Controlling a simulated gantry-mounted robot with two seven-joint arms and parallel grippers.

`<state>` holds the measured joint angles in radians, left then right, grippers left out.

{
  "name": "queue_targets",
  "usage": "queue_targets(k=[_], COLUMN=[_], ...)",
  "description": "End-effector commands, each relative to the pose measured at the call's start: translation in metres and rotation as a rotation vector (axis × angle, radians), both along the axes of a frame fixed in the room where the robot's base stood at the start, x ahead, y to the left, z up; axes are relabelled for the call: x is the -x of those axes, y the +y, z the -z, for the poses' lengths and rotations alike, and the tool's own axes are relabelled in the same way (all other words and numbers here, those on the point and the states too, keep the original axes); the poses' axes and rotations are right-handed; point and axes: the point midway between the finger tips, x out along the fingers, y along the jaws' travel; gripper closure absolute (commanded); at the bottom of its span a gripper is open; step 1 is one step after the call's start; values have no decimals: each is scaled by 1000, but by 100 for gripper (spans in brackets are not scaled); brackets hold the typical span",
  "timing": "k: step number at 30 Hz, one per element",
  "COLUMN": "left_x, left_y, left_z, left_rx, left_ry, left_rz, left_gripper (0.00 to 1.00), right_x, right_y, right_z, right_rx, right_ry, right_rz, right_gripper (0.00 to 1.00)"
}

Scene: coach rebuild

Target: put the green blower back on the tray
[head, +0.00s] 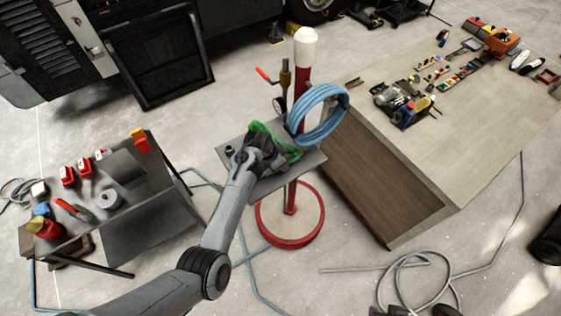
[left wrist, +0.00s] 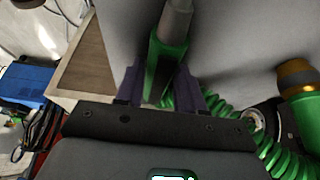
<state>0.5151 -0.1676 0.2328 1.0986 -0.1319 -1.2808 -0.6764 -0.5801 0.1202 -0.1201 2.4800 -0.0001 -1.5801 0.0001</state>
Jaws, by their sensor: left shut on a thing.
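The green blower (left wrist: 165,70) with its grey nozzle is between the purple-grey fingers of my left gripper (left wrist: 160,88), which is shut on it. In the head view my left gripper (head: 262,158) is over the grey tray (head: 308,160) on the red stand, and it hides most of the blower. The tray also shows as a plain grey surface in the left wrist view (left wrist: 235,45). The blower is over or on the tray; I cannot tell whether it touches. A green coiled hose (left wrist: 283,150) lies beside it. My right gripper is not in view.
A blue hose coil (head: 322,118) hangs on the red post (head: 301,78) right behind the tray. A green tool with a brass end (left wrist: 298,85) is right of the gripper. A tool table (head: 125,205) stands left, a wooden-sided platform (head: 385,185) right.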

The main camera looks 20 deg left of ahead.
Motion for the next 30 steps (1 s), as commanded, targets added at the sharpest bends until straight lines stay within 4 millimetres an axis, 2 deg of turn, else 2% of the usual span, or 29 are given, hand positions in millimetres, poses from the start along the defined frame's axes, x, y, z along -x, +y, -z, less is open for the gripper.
queue_targets(k=[1, 6, 7, 15, 20, 25, 30], left_x=[2, 1, 1, 2, 3, 10, 19], left_y=[1, 1, 1, 0, 2, 7, 14], left_z=[4, 3, 3, 2, -5, -23, -49], left_rx=[0, -1, -1, 0, 0, 0, 0], left_ry=[4, 3, 3, 4, 2, 1, 0], left_rz=[-1, -1, -1, 0, -1, -1, -2], left_gripper=[60, 34, 32, 32, 32, 32, 32], right_x=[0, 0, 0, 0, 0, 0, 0], right_y=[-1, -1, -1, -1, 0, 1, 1], right_z=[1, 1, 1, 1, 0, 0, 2], right_rx=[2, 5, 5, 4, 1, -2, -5], right_ry=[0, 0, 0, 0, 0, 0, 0], right_rz=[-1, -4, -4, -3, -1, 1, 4], right_gripper=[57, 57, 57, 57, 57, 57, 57])
